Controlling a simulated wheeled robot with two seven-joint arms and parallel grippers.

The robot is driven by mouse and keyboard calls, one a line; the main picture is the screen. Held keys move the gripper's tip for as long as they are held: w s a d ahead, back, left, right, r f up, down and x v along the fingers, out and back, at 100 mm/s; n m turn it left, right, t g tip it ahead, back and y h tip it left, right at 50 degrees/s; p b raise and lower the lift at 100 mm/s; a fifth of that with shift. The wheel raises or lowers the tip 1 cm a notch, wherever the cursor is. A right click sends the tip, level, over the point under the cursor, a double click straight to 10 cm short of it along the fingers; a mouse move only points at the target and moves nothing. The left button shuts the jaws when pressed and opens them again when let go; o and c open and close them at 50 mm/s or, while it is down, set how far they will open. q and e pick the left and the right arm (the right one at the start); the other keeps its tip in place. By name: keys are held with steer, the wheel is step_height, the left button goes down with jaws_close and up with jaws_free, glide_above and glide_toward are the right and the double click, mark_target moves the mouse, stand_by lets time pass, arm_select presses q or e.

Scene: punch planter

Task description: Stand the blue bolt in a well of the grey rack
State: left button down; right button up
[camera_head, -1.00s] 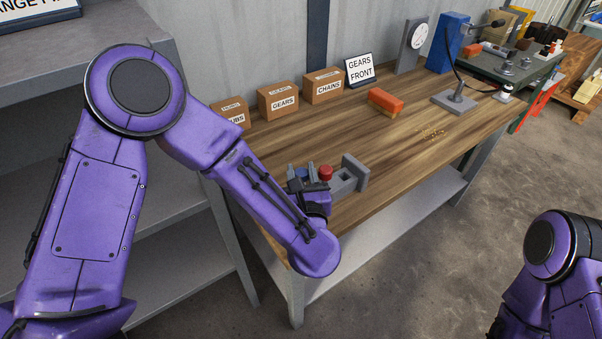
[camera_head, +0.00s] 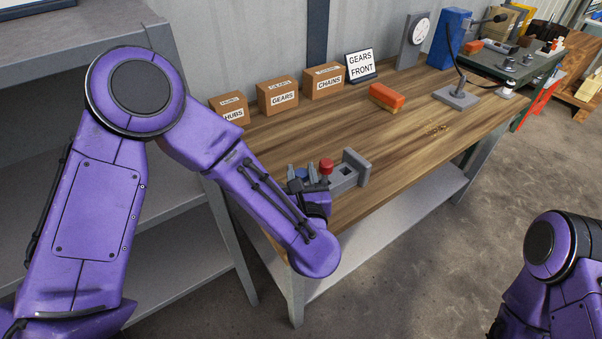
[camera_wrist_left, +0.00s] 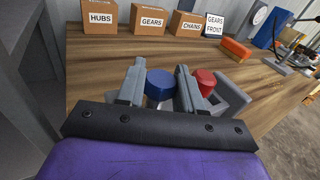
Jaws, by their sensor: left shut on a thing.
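My left gripper (camera_head: 302,178) is shut on the blue bolt (camera_wrist_left: 160,80), with one finger on each side of its round head. The bolt's lower part is mostly hidden by the gripper. The grey rack (camera_head: 356,164) stands near the front edge of the workbench, just right of the gripper. A square well opening shows in the rack. A red-headed bolt (camera_head: 326,166) stands upright at the rack's near left part, close beside the right finger in the left wrist view (camera_wrist_left: 204,80). I cannot tell whether the blue bolt is over a well. My right gripper is out of view.
Cardboard boxes labelled HUBS (camera_head: 229,110), GEARS (camera_head: 277,98) and CHAINS (camera_head: 324,82) line the back of the workbench, beside a GEARS FRONT sign (camera_head: 361,66). An orange-topped block (camera_head: 386,96) and a lamp (camera_head: 457,97) stand farther right. The bench middle is clear.

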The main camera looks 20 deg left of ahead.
arm_select(q)
steer(key=shift+f+b, duration=0.8)
steer(key=shift+f, duration=0.1)
steer(key=c, duration=0.6)
jaws_free()
steer(key=shift+c, duration=0.2)
steer(key=b+v, duration=0.1)
steer(key=v, duration=0.9)
steer(key=shift+s, duration=0.2)
steer(key=shift+d, duration=0.15)
